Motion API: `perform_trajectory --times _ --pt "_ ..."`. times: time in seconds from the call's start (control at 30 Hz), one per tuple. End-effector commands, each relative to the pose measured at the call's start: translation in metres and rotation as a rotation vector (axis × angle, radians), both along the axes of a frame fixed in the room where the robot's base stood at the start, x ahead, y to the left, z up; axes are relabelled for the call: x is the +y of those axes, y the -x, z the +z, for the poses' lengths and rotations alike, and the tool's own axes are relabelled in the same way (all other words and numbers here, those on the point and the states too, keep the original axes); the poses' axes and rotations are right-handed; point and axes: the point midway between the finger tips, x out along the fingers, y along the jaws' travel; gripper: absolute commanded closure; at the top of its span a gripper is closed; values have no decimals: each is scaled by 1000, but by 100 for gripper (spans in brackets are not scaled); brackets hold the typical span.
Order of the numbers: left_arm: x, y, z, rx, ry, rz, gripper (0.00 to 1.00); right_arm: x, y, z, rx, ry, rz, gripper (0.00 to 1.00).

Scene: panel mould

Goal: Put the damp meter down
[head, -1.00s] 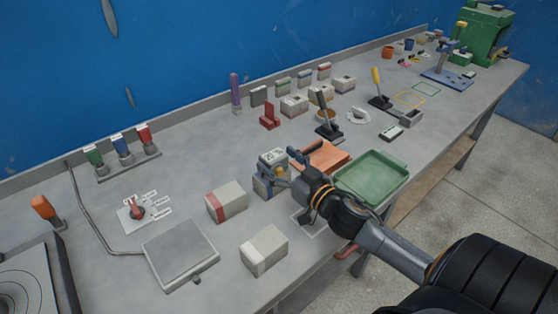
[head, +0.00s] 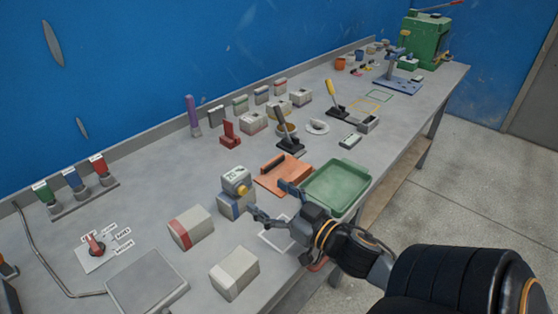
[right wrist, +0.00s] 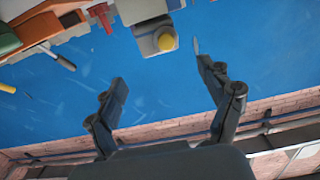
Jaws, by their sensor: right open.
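The damp meter (head: 235,177), a small grey unit with a display and a yellow knob, sits on top of a block with a blue band (head: 233,206). It also shows in the right wrist view, its yellow knob (right wrist: 166,42) facing the gripper. My right gripper (head: 273,204) is open and empty, just right of the meter and apart from it. In the right wrist view its spread fingers (right wrist: 162,76) have only a gap between them, with the meter beyond. My left gripper is not in view.
A red-banded block (head: 191,228) and a white-ended block (head: 235,272) stand nearby. An orange pad (head: 278,172) and a green tray (head: 336,187) lie behind my right gripper. A white outlined square (head: 275,238) on the bench (head: 150,205) is empty.

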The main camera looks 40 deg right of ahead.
Motion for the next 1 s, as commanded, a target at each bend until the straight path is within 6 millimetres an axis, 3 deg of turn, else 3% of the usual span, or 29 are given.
perform_trajectory --times 0.1,0.3,1.0 --pt "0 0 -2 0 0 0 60 -1 15 -2 2 -4 -1 19" --pt "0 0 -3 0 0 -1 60 -2 26 0 0 -1 -1 19" --pt "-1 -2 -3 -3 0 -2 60 -2 26 0 0 -1 0 19"
